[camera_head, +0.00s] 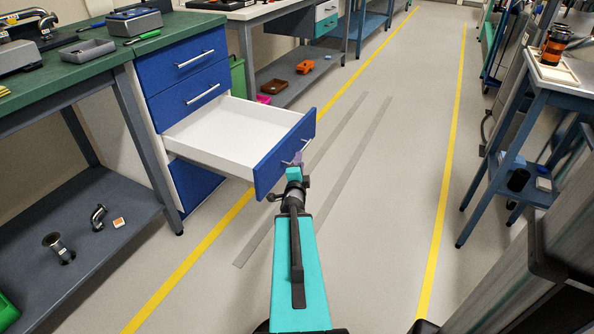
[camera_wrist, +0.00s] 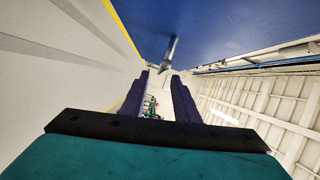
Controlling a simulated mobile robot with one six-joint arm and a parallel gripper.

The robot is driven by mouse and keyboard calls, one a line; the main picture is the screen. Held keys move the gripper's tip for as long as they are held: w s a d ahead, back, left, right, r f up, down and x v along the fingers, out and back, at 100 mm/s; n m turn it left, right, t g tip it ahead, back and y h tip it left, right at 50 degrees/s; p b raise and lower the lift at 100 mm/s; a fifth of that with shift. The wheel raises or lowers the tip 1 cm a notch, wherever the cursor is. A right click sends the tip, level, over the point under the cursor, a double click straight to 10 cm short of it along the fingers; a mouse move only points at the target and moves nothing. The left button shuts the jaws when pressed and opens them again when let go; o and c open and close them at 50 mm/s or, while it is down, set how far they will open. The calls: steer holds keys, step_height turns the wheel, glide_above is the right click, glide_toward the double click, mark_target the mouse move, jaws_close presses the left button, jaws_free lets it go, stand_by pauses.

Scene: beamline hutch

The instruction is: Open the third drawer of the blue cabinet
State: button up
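The blue cabinet (camera_head: 195,186) stands under the right end of the green-topped bench. Its upper two drawers, the top one (camera_head: 182,63) and the second (camera_head: 190,97), are shut. The third drawer (camera_head: 272,166) is pulled far out, and its white inside (camera_head: 225,130) is empty. My gripper (camera_head: 296,161) is at the handle of this drawer front. In the wrist view the two dark purple fingers (camera_wrist: 166,78) stand apart, and the silver handle (camera_wrist: 170,52) shows just beyond and between their tips. The fingers do not visibly pinch it.
The green bench (camera_head: 85,52) holds a grey tray and tools. Its lower shelf (camera_head: 75,222) carries pipe fittings. A blue-grey cart (camera_head: 520,135) stands at the right. The floor between the yellow lines (camera_head: 400,150) is clear.

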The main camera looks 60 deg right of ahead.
steer(key=shift+s+a+r+p, duration=0.1)
steer(key=shift+a+r+p, duration=0.15)
steer(key=shift+p, duration=0.35)
steer(key=p+v, duration=0.6)
steer(key=p, duration=0.4)
steer(key=shift+a+f+p, duration=0.15)
steer(key=shift+a+p, duration=0.15)
steer(key=shift+p, duration=0.1)
steer(key=shift+s, duration=0.15)
stand_by(0.4)
